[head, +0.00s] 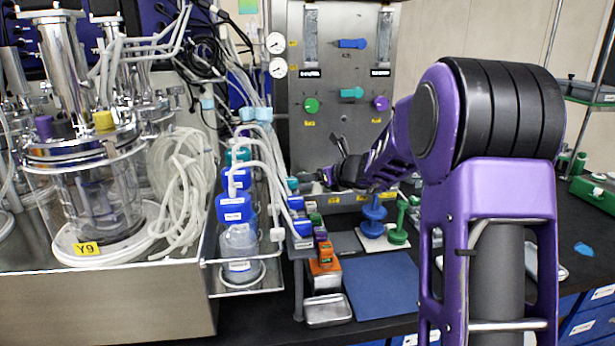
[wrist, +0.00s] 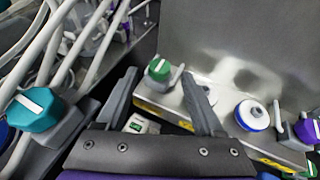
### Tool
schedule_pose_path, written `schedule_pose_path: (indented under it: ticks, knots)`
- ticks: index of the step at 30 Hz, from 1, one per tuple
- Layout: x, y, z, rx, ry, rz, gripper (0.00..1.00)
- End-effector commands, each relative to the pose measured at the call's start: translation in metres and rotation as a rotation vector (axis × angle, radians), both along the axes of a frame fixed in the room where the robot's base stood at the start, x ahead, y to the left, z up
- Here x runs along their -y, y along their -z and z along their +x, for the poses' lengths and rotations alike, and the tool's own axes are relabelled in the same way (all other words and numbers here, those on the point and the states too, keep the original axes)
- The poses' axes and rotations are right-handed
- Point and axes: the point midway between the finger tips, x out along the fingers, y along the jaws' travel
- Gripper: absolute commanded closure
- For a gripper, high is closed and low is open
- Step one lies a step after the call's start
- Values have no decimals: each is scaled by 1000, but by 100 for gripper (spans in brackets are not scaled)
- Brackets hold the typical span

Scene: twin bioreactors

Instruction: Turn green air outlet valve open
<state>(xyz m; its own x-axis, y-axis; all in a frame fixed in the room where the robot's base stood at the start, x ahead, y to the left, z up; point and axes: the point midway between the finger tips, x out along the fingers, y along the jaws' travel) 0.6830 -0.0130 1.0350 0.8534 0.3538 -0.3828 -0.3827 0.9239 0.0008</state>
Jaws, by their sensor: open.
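A green valve knob (wrist: 158,68) with a pale mark on top shows in the wrist view, low on the metal panel. It lies in the gap between the fingertips of my gripper (wrist: 160,76); I cannot tell whether they touch it. My gripper (head: 326,177) is open and empty, in front of the panel's lower part in the head view. The knob is not clearly visible there, possibly hidden by my gripper. Another green knob (head: 311,105) sits higher on the panel.
A teal valve (wrist: 32,110) with pale tubes is at the wrist view's left. A round white and blue fitting (wrist: 252,114) and a purple knob (wrist: 306,131) are at right. Blue-capped bottles (head: 236,207) stand left of my gripper, and a blue mat (head: 383,290) lies below.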

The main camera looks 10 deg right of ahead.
Motion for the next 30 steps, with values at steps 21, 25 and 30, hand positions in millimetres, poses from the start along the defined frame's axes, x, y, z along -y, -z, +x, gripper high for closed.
schedule_pose_path:
  ticks: [21, 25, 30]
  knots:
    - [-14, 14, 32, 0, 0, 0, 47]
    - [-14, 14, 32, 0, 0, -1, 70]
    - [-14, 14, 32, 0, 0, -1, 100]
